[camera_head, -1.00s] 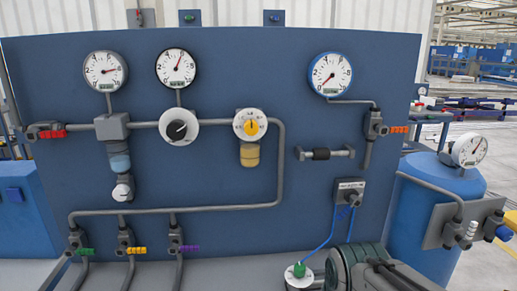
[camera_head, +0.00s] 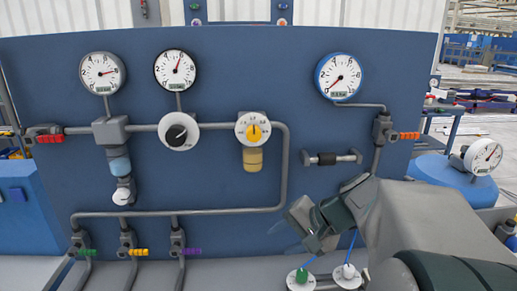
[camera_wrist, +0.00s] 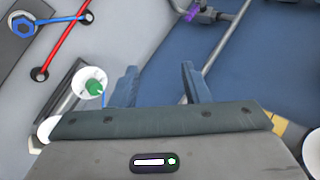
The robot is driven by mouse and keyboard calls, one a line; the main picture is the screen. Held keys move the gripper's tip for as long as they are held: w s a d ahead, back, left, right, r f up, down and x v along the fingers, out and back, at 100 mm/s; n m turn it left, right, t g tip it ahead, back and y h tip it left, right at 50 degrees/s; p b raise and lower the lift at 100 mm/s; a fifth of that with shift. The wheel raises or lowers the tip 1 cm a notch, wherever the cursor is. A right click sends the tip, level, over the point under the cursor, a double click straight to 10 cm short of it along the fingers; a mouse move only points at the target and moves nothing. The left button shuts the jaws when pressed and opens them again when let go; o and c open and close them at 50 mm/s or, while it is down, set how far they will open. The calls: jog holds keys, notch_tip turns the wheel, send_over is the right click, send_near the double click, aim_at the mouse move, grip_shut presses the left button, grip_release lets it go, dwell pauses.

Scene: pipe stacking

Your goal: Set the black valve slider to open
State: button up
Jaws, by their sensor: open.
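The black valve slider (camera_head: 327,158) sits around a short horizontal grey pipe on the blue panel, right of centre in the head view. It is about midway between the pipe's two end brackets. My gripper (camera_head: 287,222) is below and a little left of it, apart from it, with its fingers pointing left. In the wrist view my gripper (camera_wrist: 160,85) has its two fingers spread with nothing between them. The slider cannot be made out in the wrist view.
Bare panel lies left of the slider.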

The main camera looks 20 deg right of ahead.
jog(key=w+d+r+m+t+p, duration=0.1)
jog(key=w+d+r+m+t, duration=0.25)
jog(key=d+r, duration=0.4)
jog(key=m+t+h+p, duration=0.2)
jog(key=m+t+h, duration=0.1)
jog(key=m+t, duration=0.15)
send_near(333, 160)
jog(key=shift+t, duration=0.3)
jog(key=p+x, duration=0.1)
jog(key=x, duration=0.3)
jog(key=p+x, duration=0.1)
jog(key=x, duration=0.2)
jog(key=p+x, duration=0.1)
jog(key=x, duration=0.3)
jog(key=shift+w+f, duration=0.25)
jog(key=shift+f, duration=0.15)
